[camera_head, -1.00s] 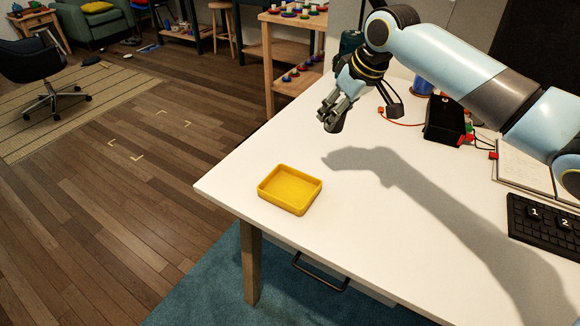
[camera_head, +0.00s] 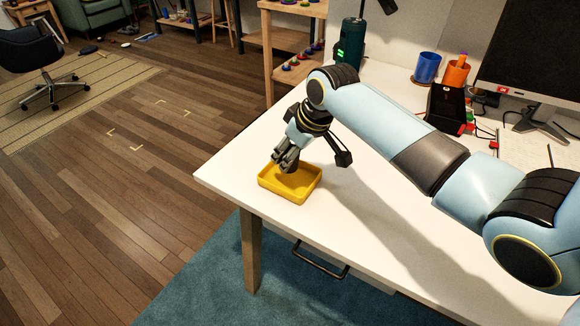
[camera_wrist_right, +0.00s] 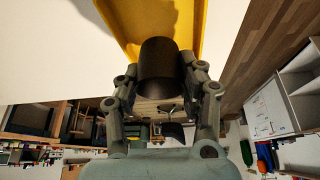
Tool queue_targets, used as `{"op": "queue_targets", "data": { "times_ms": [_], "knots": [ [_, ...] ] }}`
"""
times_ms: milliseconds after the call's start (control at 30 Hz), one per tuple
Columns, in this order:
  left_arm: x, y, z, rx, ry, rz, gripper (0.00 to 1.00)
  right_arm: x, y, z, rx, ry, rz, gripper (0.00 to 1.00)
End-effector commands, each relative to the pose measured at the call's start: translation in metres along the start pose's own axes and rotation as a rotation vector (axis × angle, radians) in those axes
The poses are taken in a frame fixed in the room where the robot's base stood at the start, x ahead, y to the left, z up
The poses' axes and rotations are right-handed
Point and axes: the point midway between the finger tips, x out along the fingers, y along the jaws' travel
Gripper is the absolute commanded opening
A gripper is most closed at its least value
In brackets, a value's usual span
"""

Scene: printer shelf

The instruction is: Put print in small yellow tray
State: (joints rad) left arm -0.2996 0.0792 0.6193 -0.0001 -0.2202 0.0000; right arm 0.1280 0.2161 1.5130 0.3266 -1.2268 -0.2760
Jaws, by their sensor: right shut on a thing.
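The small yellow tray (camera_head: 298,202) sits near the left corner of the white table. My right gripper (camera_head: 286,162) points down over the tray's back left part, its fingertips at about rim height or a little below. In the right wrist view it is shut on the print (camera_wrist_right: 160,62), a dark grey, round, cylinder-like piece, with the yellow tray (camera_wrist_right: 122,22) right behind it. I cannot tell whether the print touches the tray floor. In the head view the fingers mostly hide the print. My left gripper is out of view.
The white table (camera_head: 225,178) is clear around the tray, with its edge close by on the left and front. A blue cup (camera_head: 427,67), an orange cup (camera_head: 456,73), a black box (camera_head: 443,106) and a monitor (camera_head: 535,60) stand farther back right.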

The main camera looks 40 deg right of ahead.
Motion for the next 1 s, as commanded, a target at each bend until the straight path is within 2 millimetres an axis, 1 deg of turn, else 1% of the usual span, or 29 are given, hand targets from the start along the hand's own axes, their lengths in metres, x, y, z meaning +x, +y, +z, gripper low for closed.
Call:
{"op": "queue_targets", "data": {
  "times_ms": [200,300,667,700,733,1000],
  "knots": [
    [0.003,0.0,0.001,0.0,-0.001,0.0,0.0,0.029,-0.001,0.013,0.001,-0.002,0.0,0.2],
    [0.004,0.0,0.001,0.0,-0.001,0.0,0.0,0.036,-0.001,0.016,0.0,-0.001,0.0,0.2],
    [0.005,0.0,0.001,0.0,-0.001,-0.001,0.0,0.039,0.0,0.018,0.0,-0.001,0.0,0.2],
    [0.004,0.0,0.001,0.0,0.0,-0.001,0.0,0.039,0.0,0.017,0.0,-0.001,0.001,0.44],
    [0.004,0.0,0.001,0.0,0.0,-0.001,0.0,0.038,0.0,0.017,0.0,0.0,0.001,0.48],
    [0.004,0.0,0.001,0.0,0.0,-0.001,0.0,0.037,0.0,0.017,0.0,0.0,0.001,0.49]
  ]
}}
